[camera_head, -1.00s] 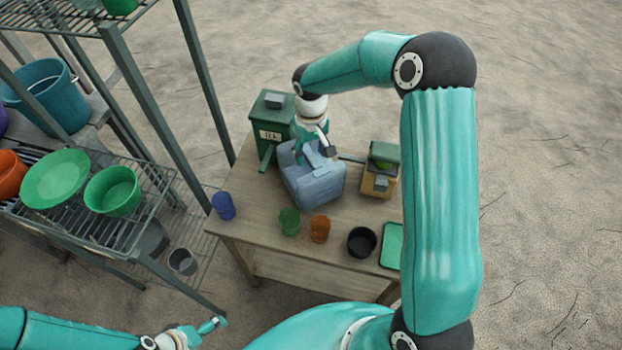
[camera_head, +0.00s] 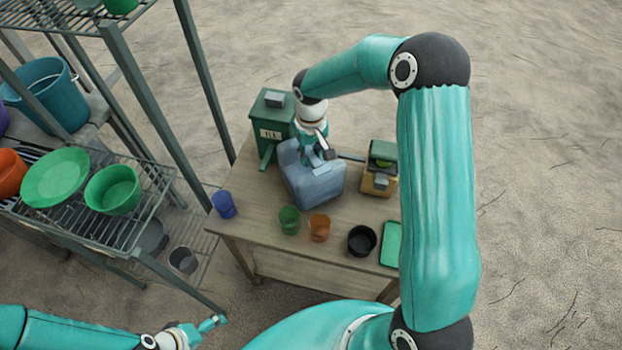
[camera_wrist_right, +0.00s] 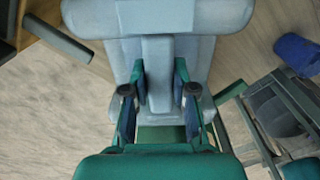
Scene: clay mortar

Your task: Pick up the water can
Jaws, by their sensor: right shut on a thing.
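The water can is a light blue, boxy canister (camera_head: 318,186) on the wooden table, and it also fills the upper middle of the right wrist view (camera_wrist_right: 205,50). My right gripper (camera_head: 308,152) reaches down onto its top from behind. In the right wrist view my right gripper's fingers (camera_wrist_right: 160,88) stand on both sides of the can's handle bar and are shut on it. I cannot tell whether the can's base is touching the table. My left gripper (camera_head: 213,324) is at the lower left, away from the table; its finger opening is too small to read.
A green box (camera_head: 270,125) stands close behind the can, and a yellow and green box (camera_head: 380,172) to its right. Blue (camera_head: 223,205), green (camera_head: 289,220), orange (camera_head: 319,228) and black (camera_head: 361,241) pots line the table's front. A metal rack (camera_head: 150,225) stands left.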

